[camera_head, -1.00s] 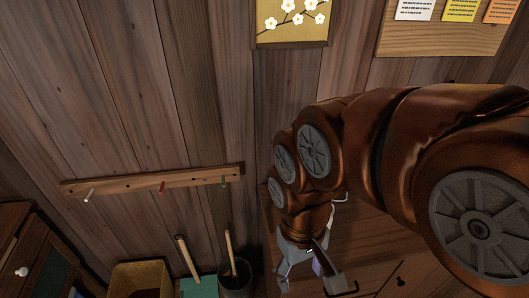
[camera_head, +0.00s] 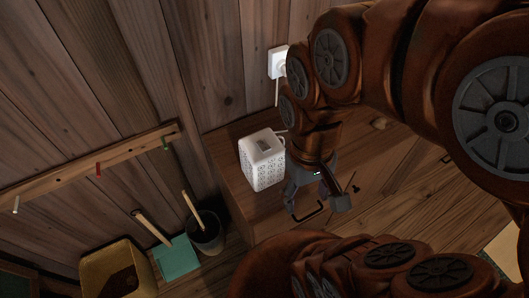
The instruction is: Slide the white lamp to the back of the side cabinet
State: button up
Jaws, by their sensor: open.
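The white lamp (camera_head: 262,164) is a boxy shape with patterned sides and a small opening on top. It stands upright near the left edge of the side cabinet (camera_head: 226,150), with brown wood showing to its left and behind it. My gripper (camera_head: 314,202) is open, just right of the lamp and lower in the picture. No contact with the lamp is visible. My arm hides part of the cabinet top to the right of the lamp.
A white wall outlet (camera_head: 278,62) with a cord is above the cabinet. A peg rail (camera_head: 90,172) runs along the wall.

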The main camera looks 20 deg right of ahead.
aim_at(262, 170)
jog(key=z, duration=1.65)
jog(key=k, duration=1.55)
jog(key=u, duration=1.95)
